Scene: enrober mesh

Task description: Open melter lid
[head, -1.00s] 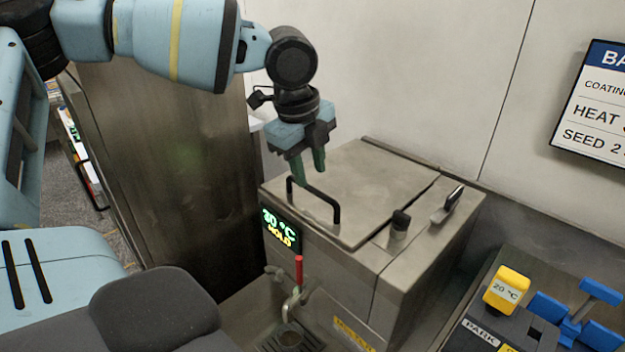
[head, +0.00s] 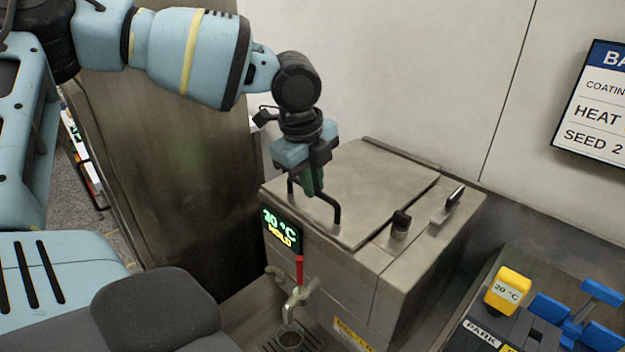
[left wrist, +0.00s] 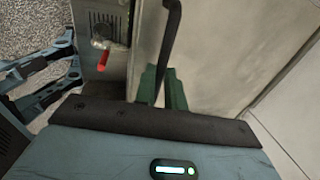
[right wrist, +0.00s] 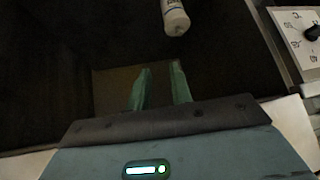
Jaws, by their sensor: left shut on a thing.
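The melter (head: 345,285) is a steel box with a flat lid (head: 375,190) lying shut on its top. A black bar handle (head: 334,208) stands along the lid's front left edge. My left gripper (head: 314,190) is at this handle with its green fingers shut on the bar. In the left wrist view the black handle (left wrist: 171,40) runs down between the green fingers (left wrist: 163,88). My right gripper (right wrist: 157,88) shows only in the right wrist view. Its green fingers are apart with nothing between them.
A display (head: 281,231) reading 20 °C HOLD and a red-handled tap (head: 299,270) are on the melter's front. A black knob (head: 401,222) and a lever (head: 447,206) stand right of the lid. A white bottle (right wrist: 175,16) is ahead of my right gripper.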

